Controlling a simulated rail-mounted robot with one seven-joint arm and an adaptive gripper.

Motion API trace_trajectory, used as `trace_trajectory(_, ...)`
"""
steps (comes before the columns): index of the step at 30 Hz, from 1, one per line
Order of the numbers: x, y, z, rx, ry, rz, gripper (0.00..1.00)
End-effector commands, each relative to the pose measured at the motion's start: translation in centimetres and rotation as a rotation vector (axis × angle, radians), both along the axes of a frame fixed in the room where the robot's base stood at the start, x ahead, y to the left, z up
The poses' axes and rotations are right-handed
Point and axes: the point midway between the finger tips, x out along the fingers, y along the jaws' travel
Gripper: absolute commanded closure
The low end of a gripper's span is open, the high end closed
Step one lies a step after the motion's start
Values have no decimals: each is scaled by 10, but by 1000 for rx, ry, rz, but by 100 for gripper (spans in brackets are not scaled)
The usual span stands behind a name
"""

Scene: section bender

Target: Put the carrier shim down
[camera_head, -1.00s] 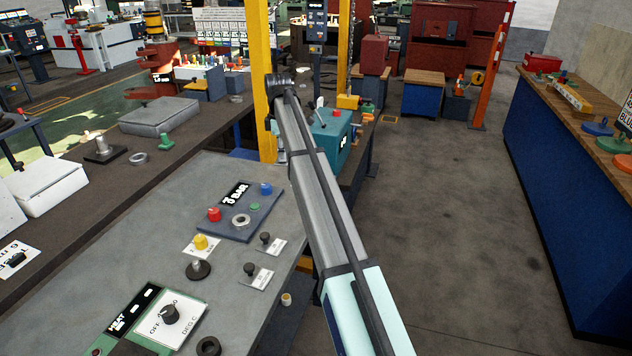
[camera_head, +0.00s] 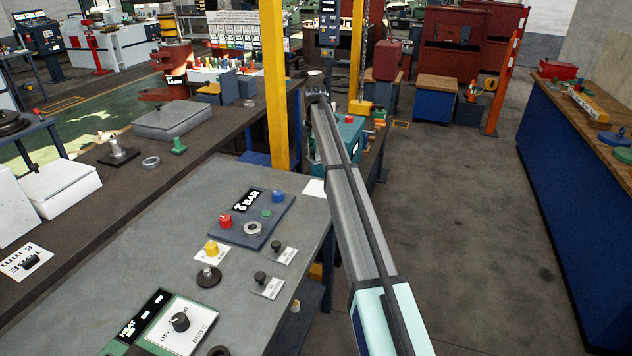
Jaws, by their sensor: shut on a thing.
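My arm reaches from the bottom right up to a dark end joint in front of the far edge of the grey bench. My gripper's fingers cannot be made out; they are hidden at or beyond that joint. I cannot pick out the carrier shim in this view. The grey bench (camera_head: 130,240) fills the lower left. On it stand a dark blue panel (camera_head: 228,238) with red, blue and green knobs and a metal ring, and a yellow knob (camera_head: 211,248) on a white card. A white card (camera_head: 314,187) lies at its far right corner, beside my arm.
A teal machine (camera_head: 349,128) stands just behind my arm. A yellow post (camera_head: 274,90) rises left of my arm's end. A dark bench (camera_head: 110,180) with a scale and small parts lies to the left. The floor (camera_head: 440,210) to the right is clear, up to a blue workbench (camera_head: 565,215).

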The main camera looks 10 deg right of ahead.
Motion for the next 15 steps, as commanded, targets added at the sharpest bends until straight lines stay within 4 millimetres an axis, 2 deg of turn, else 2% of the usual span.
trace_trajectory(6, -2, 0, -51, 0, 2, -1, 100)
trace_trajectory(9, -1, 0, -69, 0, 1, -1, 100)
trace_trajectory(15, 0, 0, -88, 0, 0, -2, 100)
